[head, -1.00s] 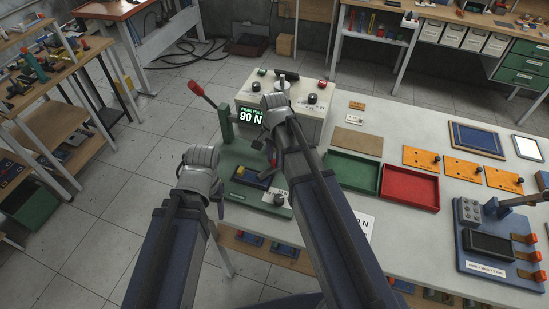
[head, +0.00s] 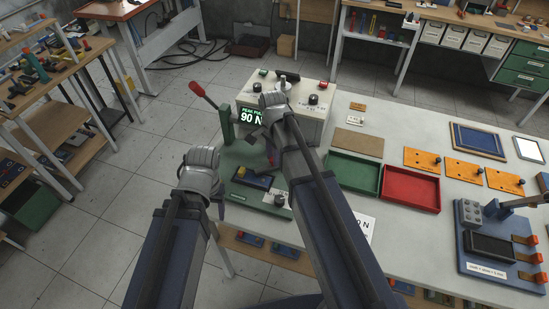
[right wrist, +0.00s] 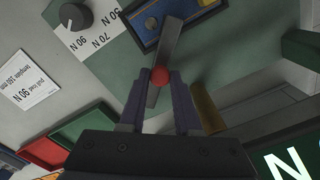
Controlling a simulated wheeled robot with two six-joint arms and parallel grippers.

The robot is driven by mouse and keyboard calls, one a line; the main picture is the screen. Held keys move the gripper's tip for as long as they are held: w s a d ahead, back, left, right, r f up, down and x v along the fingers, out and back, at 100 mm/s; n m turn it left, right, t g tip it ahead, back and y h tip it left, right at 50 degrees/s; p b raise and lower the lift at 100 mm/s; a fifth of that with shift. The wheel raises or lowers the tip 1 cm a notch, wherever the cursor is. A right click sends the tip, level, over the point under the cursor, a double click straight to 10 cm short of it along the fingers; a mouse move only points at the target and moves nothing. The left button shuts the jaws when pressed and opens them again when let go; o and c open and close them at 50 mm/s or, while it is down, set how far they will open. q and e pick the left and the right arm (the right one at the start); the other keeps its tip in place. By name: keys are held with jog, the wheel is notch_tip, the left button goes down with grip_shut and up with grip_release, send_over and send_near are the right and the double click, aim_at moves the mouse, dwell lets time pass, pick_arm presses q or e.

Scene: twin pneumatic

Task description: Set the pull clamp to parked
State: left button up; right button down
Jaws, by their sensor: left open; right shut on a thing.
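The pull tester is a pale box (head: 312,122) whose green display (head: 250,116) reads PEAK PULL 90 N, with a green base (head: 232,160) in front. In the right wrist view my right gripper (right wrist: 160,78) is shut on a red ball knob (right wrist: 160,75) on a grey bar (right wrist: 168,48). I take this to be the pull clamp's lever. It lies over the green base near a blue-framed panel (right wrist: 150,22). In the head view my right arm mostly hides this grip. My left gripper (head: 219,207) is open and empty at the base's front left edge.
A red-handled lever (head: 200,92) on a green post stands left of the box. A black dial (head: 280,199) sits at the base's front right. Green (head: 353,187) and red (head: 438,189) trays and orange plates (head: 462,168) lie to the right. Floor is clear left of the bench.

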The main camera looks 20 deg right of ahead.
jog(key=shift+w+m, duration=0.5)
jog(key=shift+m, duration=0.35)
jog(key=shift+w+m, duration=0.5)
jog(key=shift+m, duration=0.35)
jog(key=c, duration=0.6)
grip_release()
notch_tip(320, 180, up, 8)
jog(key=p, duration=0.7)
jog(key=shift+p, duration=0.4)
jog(key=shift+f, duration=0.15)
